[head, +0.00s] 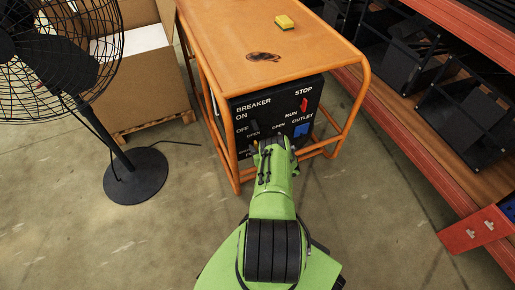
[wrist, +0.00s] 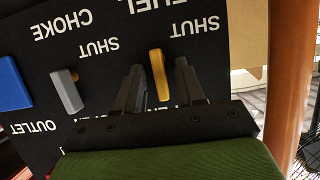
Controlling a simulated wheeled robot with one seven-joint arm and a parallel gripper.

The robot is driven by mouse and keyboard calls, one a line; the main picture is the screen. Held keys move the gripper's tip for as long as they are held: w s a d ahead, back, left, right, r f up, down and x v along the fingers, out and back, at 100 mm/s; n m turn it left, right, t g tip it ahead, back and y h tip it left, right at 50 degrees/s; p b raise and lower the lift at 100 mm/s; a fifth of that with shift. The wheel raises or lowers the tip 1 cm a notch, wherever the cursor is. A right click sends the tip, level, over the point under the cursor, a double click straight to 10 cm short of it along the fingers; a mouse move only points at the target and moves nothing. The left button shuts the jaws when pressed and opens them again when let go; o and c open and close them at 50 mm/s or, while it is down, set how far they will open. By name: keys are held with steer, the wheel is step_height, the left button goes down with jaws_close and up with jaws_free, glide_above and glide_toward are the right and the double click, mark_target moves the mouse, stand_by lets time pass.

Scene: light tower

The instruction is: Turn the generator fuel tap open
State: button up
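The fuel tap is a yellow lever (wrist: 159,74) on the generator's black panel (head: 277,108), under the FUEL lettering in the wrist view, which shows the panel upside down. My gripper (wrist: 159,68) is open, with one dark finger on each side of the lever. Gaps show between the lever and both fingers. A SHUT label stands near the lever's upper end; lettering by its lower end is partly hidden by my gripper. In the head view my gripper (head: 271,142) is at the panel's lower part and hides the tap.
A grey choke lever (wrist: 66,90) and a blue outlet (wrist: 12,82) lie left of the tap in the wrist view. An orange tube frame (head: 347,125) surrounds the generator. A black fan (head: 135,176) stands left and a loaded shelf (head: 465,165) stands right. Floor in front is clear.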

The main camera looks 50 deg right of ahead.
steer(key=p+v, duration=0.8)
steer(key=v, duration=0.7)
steer(key=shift+s+a+r, duration=0.2)
steer(key=shift+a, duration=0.05)
